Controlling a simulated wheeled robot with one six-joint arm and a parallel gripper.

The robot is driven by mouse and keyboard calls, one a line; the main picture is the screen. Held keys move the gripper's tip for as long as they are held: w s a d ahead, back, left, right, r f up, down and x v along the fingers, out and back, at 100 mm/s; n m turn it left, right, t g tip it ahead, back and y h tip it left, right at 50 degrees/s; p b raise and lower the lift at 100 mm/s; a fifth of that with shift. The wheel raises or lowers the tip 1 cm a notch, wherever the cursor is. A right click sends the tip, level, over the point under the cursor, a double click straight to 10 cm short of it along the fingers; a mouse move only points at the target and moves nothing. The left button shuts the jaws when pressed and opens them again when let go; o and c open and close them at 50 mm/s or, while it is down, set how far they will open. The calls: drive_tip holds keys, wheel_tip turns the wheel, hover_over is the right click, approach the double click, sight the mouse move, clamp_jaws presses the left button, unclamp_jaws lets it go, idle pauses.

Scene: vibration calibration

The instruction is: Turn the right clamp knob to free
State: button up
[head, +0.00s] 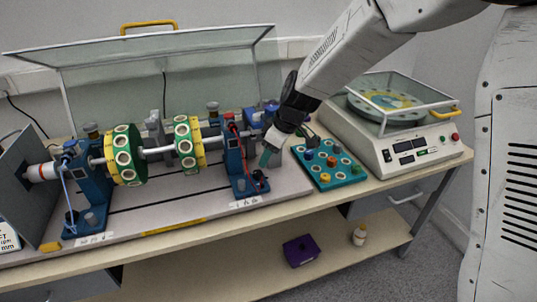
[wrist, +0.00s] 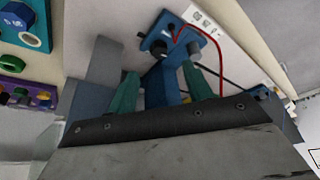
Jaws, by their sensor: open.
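The right blue bearing pedestal (head: 233,155) stands on the rig's base plate, with a red cable at its top. My gripper (head: 270,152) is just to the right of it, pointing down, with a green finger showing. In the wrist view, the two green fingers of my gripper (wrist: 161,88) are apart, with blue pedestal parts (wrist: 158,85) seen between and beyond them. A small dark knob-like part (wrist: 158,47) shows on the blue part past the fingertips. I cannot tell for sure that it is the right clamp knob or how it is turned. Nothing is held.
The shaft with two green-and-yellow discs (head: 126,155) runs left from the pedestal. A teal tray (head: 345,183) of small parts lies close to the right of my gripper. A balance machine (head: 400,150) stands farther right. A raised clear cover (head: 170,80) is behind.

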sight(258, 173)
drive_tip(key=s+a+m+t+h, duration=0.1)
drive_tip(key=s+a+m+h, duration=0.2)
drive_tip(key=s+a+m, duration=0.15)
drive_tip(key=w+f+m, duration=0.1)
drive_tip(key=f+m, duration=0.1)
drive_tip(key=w+f+m+t, duration=0.1)
drive_tip(key=w+f+m, duration=0.1)
drive_tip(key=m, duration=0.1)
drive_tip(key=w+d+f+m, duration=0.1)
drive_tip(key=w+f+m, duration=0.1)
drive_tip(key=f, duration=0.1)
drive_tip(key=shift+w+f+m+t+h, duration=0.1)
drive_tip(key=shift+w+m+t+h, duration=0.2)
drive_tip(key=shift+h, duration=0.1)
idle(0.3)
drive_tip(key=c, duration=1)
